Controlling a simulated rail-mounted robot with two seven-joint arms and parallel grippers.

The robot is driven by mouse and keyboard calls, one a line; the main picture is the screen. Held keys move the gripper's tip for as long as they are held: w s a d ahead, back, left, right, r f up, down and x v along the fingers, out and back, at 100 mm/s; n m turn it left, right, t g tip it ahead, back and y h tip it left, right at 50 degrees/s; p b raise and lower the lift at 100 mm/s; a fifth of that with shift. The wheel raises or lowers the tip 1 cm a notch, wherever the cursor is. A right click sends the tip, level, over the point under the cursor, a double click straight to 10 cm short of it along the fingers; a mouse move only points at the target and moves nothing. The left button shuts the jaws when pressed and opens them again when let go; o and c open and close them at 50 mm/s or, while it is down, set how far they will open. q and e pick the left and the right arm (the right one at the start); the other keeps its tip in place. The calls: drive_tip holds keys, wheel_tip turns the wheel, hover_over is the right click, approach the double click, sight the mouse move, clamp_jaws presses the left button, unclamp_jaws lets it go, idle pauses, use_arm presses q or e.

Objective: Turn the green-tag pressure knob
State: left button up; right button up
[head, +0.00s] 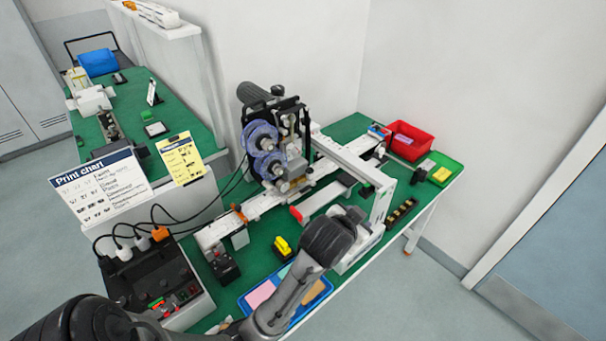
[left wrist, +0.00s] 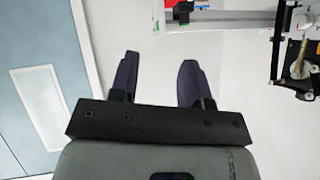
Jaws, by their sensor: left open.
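The coder machine (head: 275,150) stands on the green bench with blue ribbon reels (head: 264,137) on its front. I cannot make out a green-tagged knob on it in the head view; any tag is too small or hidden. My left gripper (left wrist: 158,82) is open and empty in the left wrist view, its two dark fingers apart against a pale wall. Part of the machine (left wrist: 300,65), with dark brackets and a brass-coloured piece, shows at that view's right edge, apart from the fingers. In the head view my left fingers cannot be made out. My right gripper does not show.
The green bench holds a control box (head: 165,290), a blue tray (head: 318,299) of coloured cards, a yellow item (head: 282,246) and a red bin (head: 410,139). A white rail frame (head: 355,165) crosses the conveyor. Black cables run behind the control box. A print chart (head: 100,186) stands left.

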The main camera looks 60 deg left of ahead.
use_arm(q)
drive_tip(key=w+a+f+n+y+b, duration=0.2)
drive_tip(key=w+a+y+b, duration=0.2)
drive_tip(key=w+a+b, duration=0.3)
drive_tip(key=m+g+y+b, duration=1)
drive_tip(key=m+g+b, duration=0.3)
drive_tip(key=m, duration=0.7)
approach(299, 154)
drive_tip(key=shift+t, duration=0.3)
drive_tip(key=a+b, duration=0.1)
drive_tip(key=a, duration=0.2)
drive_tip(key=s+a+b, duration=0.1)
drive_tip(key=a, duration=0.3)
drive_tip(key=a+b, duration=0.1)
drive_tip(key=a, duration=0.2)
drive_tip(key=shift+s+a+r+b, duration=0.1)
drive_tip(key=shift+s+a+b, duration=0.05)
drive_tip(key=shift+a+b, duration=0.15)
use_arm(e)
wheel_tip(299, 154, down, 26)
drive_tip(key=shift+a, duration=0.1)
